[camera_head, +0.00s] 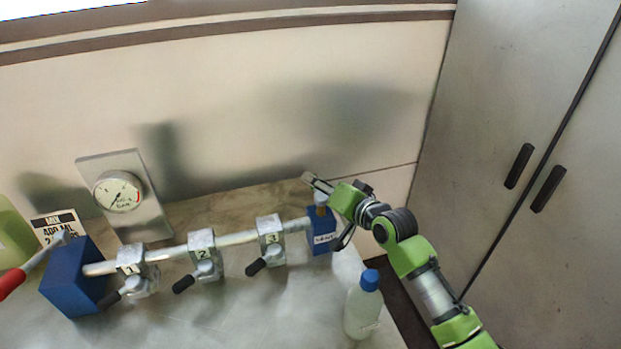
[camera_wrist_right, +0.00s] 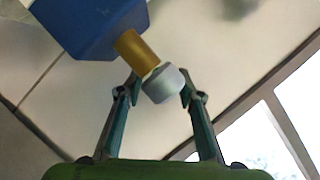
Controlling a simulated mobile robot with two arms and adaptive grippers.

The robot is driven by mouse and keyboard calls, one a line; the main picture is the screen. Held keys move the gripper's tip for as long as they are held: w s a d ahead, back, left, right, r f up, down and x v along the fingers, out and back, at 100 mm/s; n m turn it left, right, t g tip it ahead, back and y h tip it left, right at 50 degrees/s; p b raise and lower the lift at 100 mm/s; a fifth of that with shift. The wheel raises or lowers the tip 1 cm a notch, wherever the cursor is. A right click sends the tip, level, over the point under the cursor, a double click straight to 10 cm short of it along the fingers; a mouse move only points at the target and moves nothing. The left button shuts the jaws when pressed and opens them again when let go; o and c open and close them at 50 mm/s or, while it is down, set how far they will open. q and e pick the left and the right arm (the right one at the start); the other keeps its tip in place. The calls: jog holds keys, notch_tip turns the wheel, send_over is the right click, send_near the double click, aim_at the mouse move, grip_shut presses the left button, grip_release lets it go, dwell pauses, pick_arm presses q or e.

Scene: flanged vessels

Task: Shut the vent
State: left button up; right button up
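The vent is a blue block (camera_head: 319,239) with a white label, at the right end of the pipe. A grey knob (camera_head: 320,198) on a brass stem (camera_wrist_right: 137,52) stands on top of it. In the right wrist view the blue block (camera_wrist_right: 92,22) is at upper left and the grey knob (camera_wrist_right: 163,84) lies between my fingertips. My right gripper (camera_head: 333,211) is at the knob, its fingers spread to either side; it also shows in the wrist view (camera_wrist_right: 161,86). Whether a finger touches the knob I cannot tell. My left gripper is not in view.
Several valves, including valve 3 (camera_head: 270,243), sit along the pipe (camera_head: 238,238). A gauge (camera_head: 118,191) stands behind it. A blue-capped bottle (camera_head: 363,308) stands close below my right arm. A larger blue block (camera_head: 73,280) is at left. Wall and cabinet (camera_head: 535,130) lie beyond.

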jog(key=shift+x, duration=1.1)
jog(key=shift+w+a+f, duration=0.1)
jog(key=shift+w+a, duration=0.2)
jog(key=shift+w, duration=0.05)
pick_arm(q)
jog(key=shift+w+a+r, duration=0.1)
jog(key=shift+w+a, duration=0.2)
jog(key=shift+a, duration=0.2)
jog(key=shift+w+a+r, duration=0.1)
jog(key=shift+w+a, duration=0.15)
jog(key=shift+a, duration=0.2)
pick_arm(e)
grip_shut()
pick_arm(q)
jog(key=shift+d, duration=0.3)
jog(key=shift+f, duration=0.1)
pick_arm(e)
jog(key=shift+d, duration=0.1)
